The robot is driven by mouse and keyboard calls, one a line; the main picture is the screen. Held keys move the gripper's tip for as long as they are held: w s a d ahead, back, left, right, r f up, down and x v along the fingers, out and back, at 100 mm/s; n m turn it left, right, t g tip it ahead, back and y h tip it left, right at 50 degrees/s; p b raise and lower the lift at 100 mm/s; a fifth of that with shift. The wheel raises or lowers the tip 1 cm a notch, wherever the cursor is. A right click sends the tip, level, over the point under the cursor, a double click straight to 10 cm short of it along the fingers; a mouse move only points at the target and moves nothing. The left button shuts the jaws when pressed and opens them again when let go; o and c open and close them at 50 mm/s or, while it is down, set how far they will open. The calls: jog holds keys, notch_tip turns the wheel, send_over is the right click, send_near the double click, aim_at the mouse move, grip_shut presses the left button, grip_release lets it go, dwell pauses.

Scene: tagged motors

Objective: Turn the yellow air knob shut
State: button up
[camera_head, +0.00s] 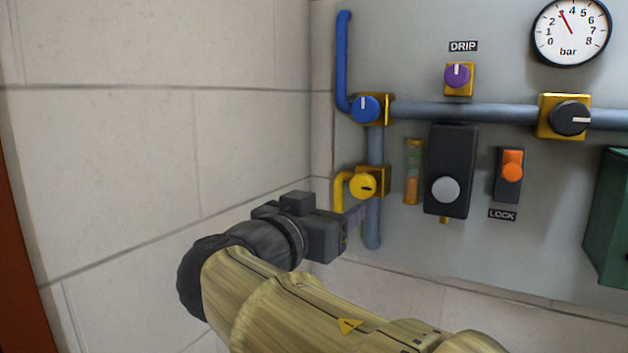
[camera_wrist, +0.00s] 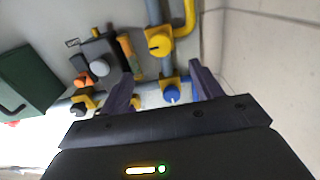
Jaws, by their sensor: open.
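The yellow air knob (camera_head: 362,187) is a round knob on a brass block, at the lower left of the wall panel. Its dark mark lies roughly level, toward the right in the head view. The knob also shows at the top centre of the wrist view (camera_wrist: 158,44). My gripper (camera_head: 356,214) is just below and in front of the knob in the head view. One finger is mostly hidden in the head view.
A blue knob (camera_head: 366,109) sits above on the same vertical pipe (camera_head: 375,146). A yellow pipe (camera_head: 340,191) bends down left of the yellow knob. A sight tube (camera_head: 412,172) and a black box (camera_head: 451,170) stand to the right. A tiled wall (camera_head: 150,150) borders the left.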

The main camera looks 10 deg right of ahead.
aim_at(360, 189)
jog(key=p+x, duration=0.5)
jog(key=x, duration=0.6)
jog(key=shift+w+d+r, duration=0.1)
jog(key=shift+w, duration=0.05)
jog(key=shift+w+d+p, duration=0.25)
jog(key=shift+w+p, duration=0.05)
jog(key=shift+p, duration=0.05)
jog(key=c, duration=1)
